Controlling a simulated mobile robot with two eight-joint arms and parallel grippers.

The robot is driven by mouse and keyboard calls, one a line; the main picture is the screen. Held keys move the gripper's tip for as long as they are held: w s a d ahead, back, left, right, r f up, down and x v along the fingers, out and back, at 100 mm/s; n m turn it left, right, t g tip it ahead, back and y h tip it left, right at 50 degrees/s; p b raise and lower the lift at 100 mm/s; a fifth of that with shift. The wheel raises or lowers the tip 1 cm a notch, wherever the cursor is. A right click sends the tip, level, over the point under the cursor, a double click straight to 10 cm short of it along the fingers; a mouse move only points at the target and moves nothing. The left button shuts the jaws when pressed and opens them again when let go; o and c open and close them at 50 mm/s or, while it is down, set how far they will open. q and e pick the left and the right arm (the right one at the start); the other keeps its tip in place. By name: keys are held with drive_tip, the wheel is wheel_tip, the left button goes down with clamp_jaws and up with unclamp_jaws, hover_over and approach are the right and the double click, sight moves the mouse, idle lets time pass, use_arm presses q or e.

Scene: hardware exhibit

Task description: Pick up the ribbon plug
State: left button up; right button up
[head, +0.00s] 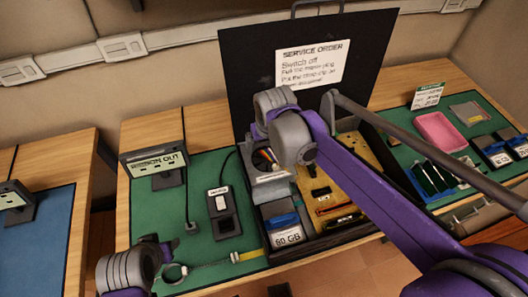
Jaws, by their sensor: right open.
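An open black case (330,240) stands on the green mat, its lid raised at the back. Inside it lie a tan circuit board (365,165), dark connectors (333,207) with a red stripe, and a drive marked 60 GB (287,235). I cannot clearly pick out the ribbon plug; part of the case is behind my right arm. My right gripper (308,162) is over the case interior and open, largely hidden by the arm's grey joints. It holds nothing that I can see.
A service order sheet (311,61) is on the lid.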

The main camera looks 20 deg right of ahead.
sight(264, 151)
use_arm(q)
drive_tip(key=shift+f, duration=0.15)
use_arm(e)
drive_tip(key=x, duration=0.4)
drive_tip(key=shift+w+d+f, duration=0.15)
drive_tip(key=shift+w+f, duration=0.05)
drive_tip(key=shift+c, duration=0.3)
drive_tip(key=c, duration=1)
